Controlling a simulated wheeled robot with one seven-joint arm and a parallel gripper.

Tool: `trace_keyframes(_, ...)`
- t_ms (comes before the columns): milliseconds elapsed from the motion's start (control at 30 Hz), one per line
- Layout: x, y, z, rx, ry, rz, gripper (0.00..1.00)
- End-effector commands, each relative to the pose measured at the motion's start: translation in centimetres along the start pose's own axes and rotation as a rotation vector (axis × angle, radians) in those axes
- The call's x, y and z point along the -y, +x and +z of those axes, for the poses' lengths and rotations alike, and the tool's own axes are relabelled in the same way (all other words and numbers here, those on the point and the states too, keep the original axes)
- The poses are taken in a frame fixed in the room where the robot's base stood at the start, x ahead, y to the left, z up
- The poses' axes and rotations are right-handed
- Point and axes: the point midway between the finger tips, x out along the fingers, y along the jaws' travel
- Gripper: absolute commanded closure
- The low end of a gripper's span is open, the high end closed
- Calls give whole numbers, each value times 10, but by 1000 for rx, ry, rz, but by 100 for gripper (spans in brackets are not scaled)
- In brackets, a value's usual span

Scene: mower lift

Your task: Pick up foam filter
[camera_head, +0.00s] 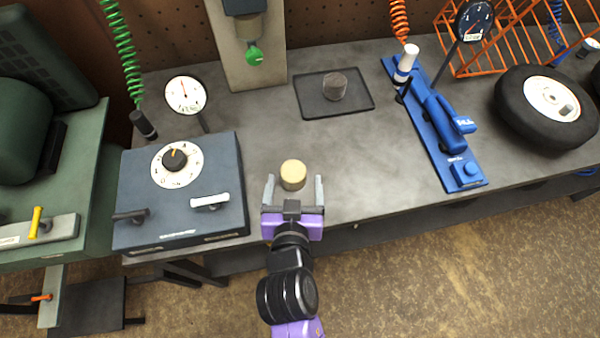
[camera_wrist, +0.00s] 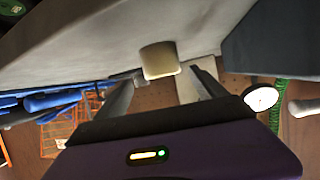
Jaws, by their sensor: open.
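The foam filter looks to be the short cream-coloured cylinder (camera_head: 293,174) standing upright near the front edge of the grey bench. My gripper (camera_head: 293,189) is open, with one finger on each side of the cylinder in the head view and its purple body towards the bench's front. In the wrist view the cylinder (camera_wrist: 160,60) shows between and just beyond the fingertips (camera_wrist: 161,76). I cannot tell whether either finger touches it.
A dark blue box (camera_head: 180,215) with a dial and levers stands left of my gripper. A black tray (camera_head: 312,108) holding a dark cylinder (camera_head: 335,86) lies behind. A blue tool stand (camera_head: 440,150) and a wheel (camera_head: 546,105) are to the right. Bench beside the cylinder is clear.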

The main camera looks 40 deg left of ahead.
Motion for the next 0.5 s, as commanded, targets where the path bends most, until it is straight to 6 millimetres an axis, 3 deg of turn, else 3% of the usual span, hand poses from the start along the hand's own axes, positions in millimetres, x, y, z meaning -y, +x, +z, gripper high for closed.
trace_keyframes(333,3,42,2,0,0,-1,19)
trace_keyframes(500,3,52,2,-1,0,-2,19)
